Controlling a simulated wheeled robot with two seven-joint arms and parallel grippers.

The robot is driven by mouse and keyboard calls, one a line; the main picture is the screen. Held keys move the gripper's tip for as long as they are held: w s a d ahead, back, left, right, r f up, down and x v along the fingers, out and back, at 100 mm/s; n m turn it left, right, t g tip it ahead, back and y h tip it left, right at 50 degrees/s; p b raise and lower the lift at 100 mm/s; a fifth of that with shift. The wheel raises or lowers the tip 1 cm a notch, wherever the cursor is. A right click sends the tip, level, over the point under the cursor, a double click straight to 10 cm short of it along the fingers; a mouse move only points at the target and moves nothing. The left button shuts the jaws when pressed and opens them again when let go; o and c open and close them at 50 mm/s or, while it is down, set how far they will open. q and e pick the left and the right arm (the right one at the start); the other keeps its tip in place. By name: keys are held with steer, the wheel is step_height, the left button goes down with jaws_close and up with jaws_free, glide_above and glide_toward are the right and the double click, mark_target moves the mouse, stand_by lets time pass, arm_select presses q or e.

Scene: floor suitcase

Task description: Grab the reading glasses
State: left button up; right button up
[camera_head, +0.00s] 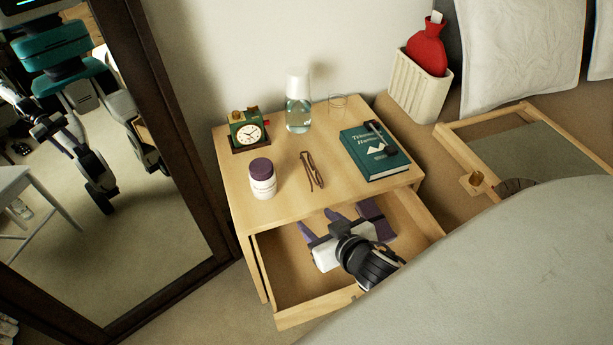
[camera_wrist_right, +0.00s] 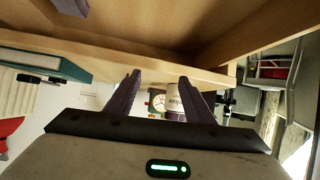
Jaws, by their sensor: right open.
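The reading glasses (camera_head: 312,171), thin, brown and folded, lie on top of the wooden nightstand (camera_head: 292,208) near its middle in the head view. I cannot make them out in the right wrist view. My right gripper (camera_head: 318,216) is over the nightstand's open drawer, short of the glasses on the drawer side. Its two dark purple fingers are apart and nothing is held between them, as the right wrist view (camera_wrist_right: 160,78) also shows. My left gripper is not directly in view.
A mirror (camera_head: 190,225) stands left, a bed (camera_head: 520,260) right.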

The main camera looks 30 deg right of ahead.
steer(key=m+t+h+b, duration=0.1)
steer(key=m+h+b, duration=0.1)
glide_toward(312, 172)
steer(key=shift+w+d+f, duration=0.2)
steer(key=shift+w+f, duration=0.1)
steer(key=shift+f, duration=0.25)
steer(key=w, duration=0.2)
steer(key=w+d+f, duration=0.1)
steer(key=shift+w+t, duration=0.15)
steer(key=shift+t, duration=0.15)
steer(key=b+x, duration=0.1)
steer(key=x, duration=0.4)
steer(key=shift+w+f, duration=0.2)
steer(key=shift+w, duration=0.3)
arm_select(q)
steer(key=f, duration=0.2)
steer(key=shift+s+d+f, duration=0.1)
steer(key=shift+s+f, duration=0.2)
arm_select(e)
steer(key=c, duration=1.1)
